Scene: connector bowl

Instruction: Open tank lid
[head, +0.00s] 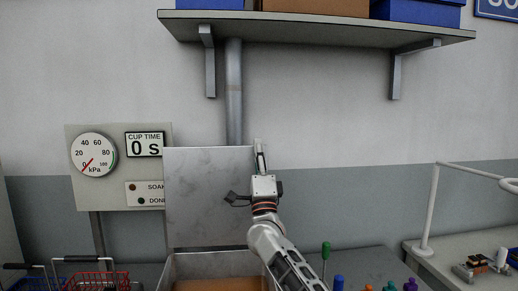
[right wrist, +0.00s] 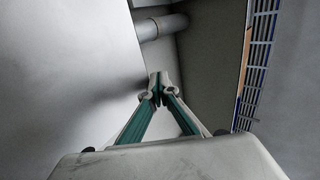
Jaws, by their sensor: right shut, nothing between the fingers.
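The tank lid (head: 205,195) is a grey mottled metal panel. It stands upright behind the tank (head: 225,263), whose top is open and shows orange-brown contents. My right gripper (head: 260,147) points up at the lid's upper right edge. It is shut and empty. Whether it touches the lid cannot be told. In the right wrist view my fingers (right wrist: 158,88) meet at their tips, with a pale flat surface, likely the lid, on the left. My left gripper is in neither view.
A vertical pipe (head: 234,95) runs up the wall behind the lid. A shelf (head: 320,30) with boxes hangs above. A gauge panel (head: 120,165) reads 0 s. Wire baskets (head: 95,280) stand at lower left, and several coloured-handled items stand right of the tank.

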